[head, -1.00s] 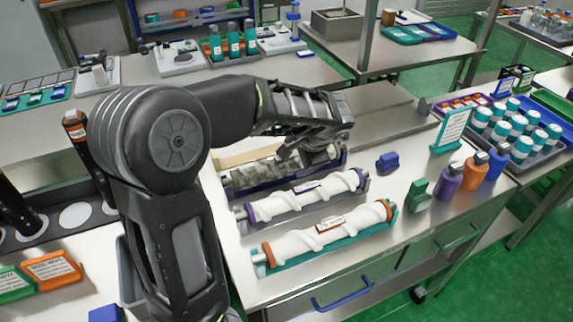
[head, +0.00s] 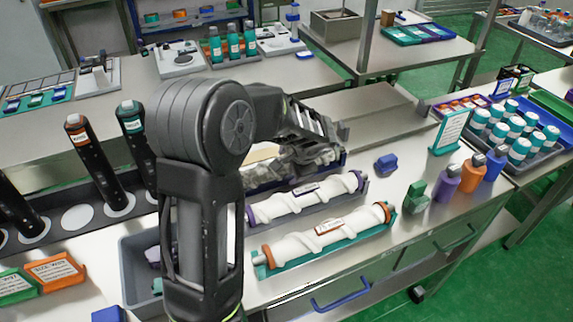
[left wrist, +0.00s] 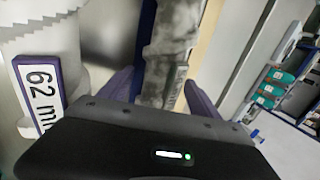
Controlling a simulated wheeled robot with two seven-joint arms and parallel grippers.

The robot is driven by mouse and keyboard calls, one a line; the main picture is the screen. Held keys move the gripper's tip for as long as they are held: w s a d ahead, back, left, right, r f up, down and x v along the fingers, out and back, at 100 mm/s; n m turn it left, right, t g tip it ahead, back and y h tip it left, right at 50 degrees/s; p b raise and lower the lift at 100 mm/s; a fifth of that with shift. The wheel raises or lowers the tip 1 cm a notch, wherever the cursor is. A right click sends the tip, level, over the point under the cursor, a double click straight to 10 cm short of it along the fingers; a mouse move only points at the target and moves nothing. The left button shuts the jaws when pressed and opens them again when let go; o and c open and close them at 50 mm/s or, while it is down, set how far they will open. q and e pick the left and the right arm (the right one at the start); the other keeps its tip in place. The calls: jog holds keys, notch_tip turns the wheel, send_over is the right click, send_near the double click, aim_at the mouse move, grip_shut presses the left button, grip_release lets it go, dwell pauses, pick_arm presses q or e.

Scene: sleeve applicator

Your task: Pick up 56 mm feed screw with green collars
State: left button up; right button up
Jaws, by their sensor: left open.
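A mottled grey feed screw (head: 262,174) lies in the rearmost cradle on the steel bench, largely hidden by my left gripper. I cannot make out its collars or read its size. My left gripper (head: 302,155) is open, low over this screw. In the left wrist view the mottled screw (left wrist: 165,52) runs between the two spread purple fingers of my left gripper (left wrist: 158,88), with a small greenish plate beside it. In front of it lie a white screw with purple collars (head: 300,199), labelled 62 mm in the wrist view, and a white screw with orange collars (head: 330,235). My right gripper is not in view.
A grey bin (head: 140,270) is beside my left arm. A teal sign (head: 449,131) and a tray of teal-capped jars stand farther right.

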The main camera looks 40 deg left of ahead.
pick_arm(q)
jog(key=shift+c, duration=0.5)
grip_shut()
dwell(0.8)
